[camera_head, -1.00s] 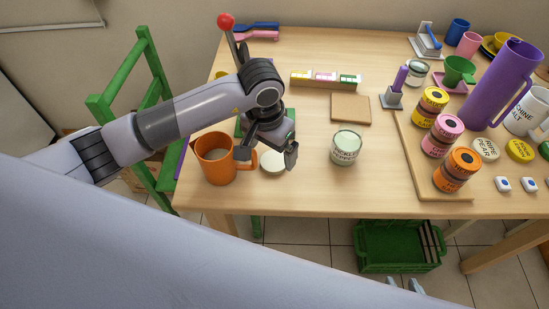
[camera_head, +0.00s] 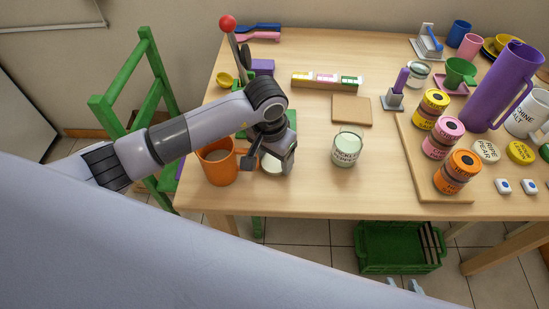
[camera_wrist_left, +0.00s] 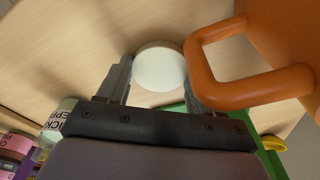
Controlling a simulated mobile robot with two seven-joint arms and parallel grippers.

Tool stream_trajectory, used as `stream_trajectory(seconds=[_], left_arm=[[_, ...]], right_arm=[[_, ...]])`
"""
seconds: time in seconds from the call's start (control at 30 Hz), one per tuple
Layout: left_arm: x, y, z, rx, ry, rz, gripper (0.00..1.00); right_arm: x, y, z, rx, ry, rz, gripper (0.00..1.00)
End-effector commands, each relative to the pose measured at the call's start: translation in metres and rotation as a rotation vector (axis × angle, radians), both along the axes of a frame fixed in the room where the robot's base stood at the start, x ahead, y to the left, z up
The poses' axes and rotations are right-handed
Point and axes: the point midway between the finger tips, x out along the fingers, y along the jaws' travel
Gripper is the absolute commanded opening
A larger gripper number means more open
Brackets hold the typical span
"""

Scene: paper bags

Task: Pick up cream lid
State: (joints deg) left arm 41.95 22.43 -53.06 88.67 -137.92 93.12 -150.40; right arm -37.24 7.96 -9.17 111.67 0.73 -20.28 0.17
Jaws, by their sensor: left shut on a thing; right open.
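The cream lid (camera_head: 271,163), a pale round disc, lies at the table's front left, just right of the orange mug (camera_head: 217,168). My left gripper (camera_head: 270,170) is low over the table and shut on the lid, partly hiding it in the head view. In the left wrist view the lid (camera_wrist_left: 160,68) sits between the two fingers (camera_wrist_left: 158,85), with the orange mug's handle (camera_wrist_left: 250,92) close beside one finger. Only the tips of my right gripper (camera_head: 403,286) show at the bottom edge of the head view, apart and empty.
A pickle jar (camera_head: 346,149) stands right of the left gripper. A brown square board (camera_head: 351,110) lies behind it. Several stacked jars stand on a wooden board (camera_head: 420,160) to the right. A green crate (camera_head: 400,248) is on the floor. The table between lid and jar is clear.

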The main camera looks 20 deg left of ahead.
Motion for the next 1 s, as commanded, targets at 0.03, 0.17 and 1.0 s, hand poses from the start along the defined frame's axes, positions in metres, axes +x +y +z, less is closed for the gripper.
stream_trajectory(seconds=[0.03,0.17,1.0], left_arm=[[0.000,0.000,0.001,0.000,-0.001,0.000,0.38],[0.001,0.000,0.008,-0.001,-0.003,-0.001,0.38],[0.000,0.000,0.179,0.000,-0.003,-0.001,0.38]], right_arm=[[0.000,0.000,0.000,0.000,0.000,0.000,0.43],[0.000,0.000,0.000,0.000,0.000,0.000,0.43],[0.000,0.000,-0.009,-0.001,0.000,-0.001,0.43]])
